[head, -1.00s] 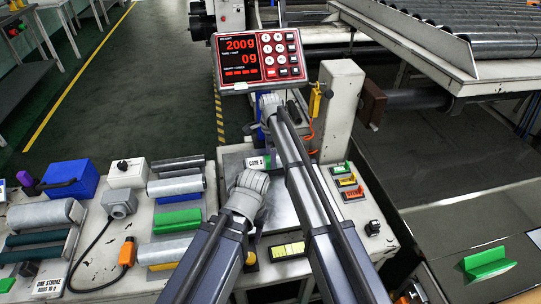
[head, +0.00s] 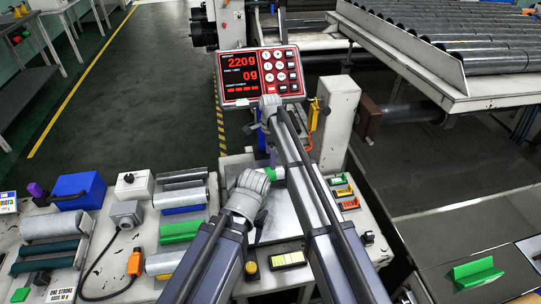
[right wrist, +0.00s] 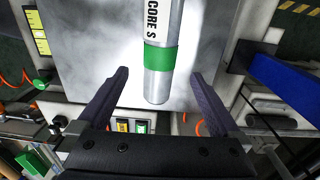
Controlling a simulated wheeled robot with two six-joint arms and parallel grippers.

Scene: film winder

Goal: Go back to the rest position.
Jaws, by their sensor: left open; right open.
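The core (right wrist: 159,83), a grey tube with a green band and a "CORE S" label, lies on the bright metal plate (right wrist: 95,50). In the head view only its green and grey end (head: 270,174) shows; my left wrist hides the rest. My left gripper (head: 259,222) is open and empty over the plate's left side. My right arm reaches farther, toward the red display, and its gripper (head: 268,124) shows poorly there. In the right wrist view my right gripper (right wrist: 160,82) is open, its fingers apart on either side of the core's end without touching it.
A red display (head: 258,75) stands behind the plate, beside a grey post (head: 338,115). Rolls (head: 182,198), a blue box (head: 78,191) and an orange-ended cable (head: 134,262) lie left. Small coloured trays (head: 348,203) sit right of the plate. A roller conveyor (head: 430,45) fills the back right.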

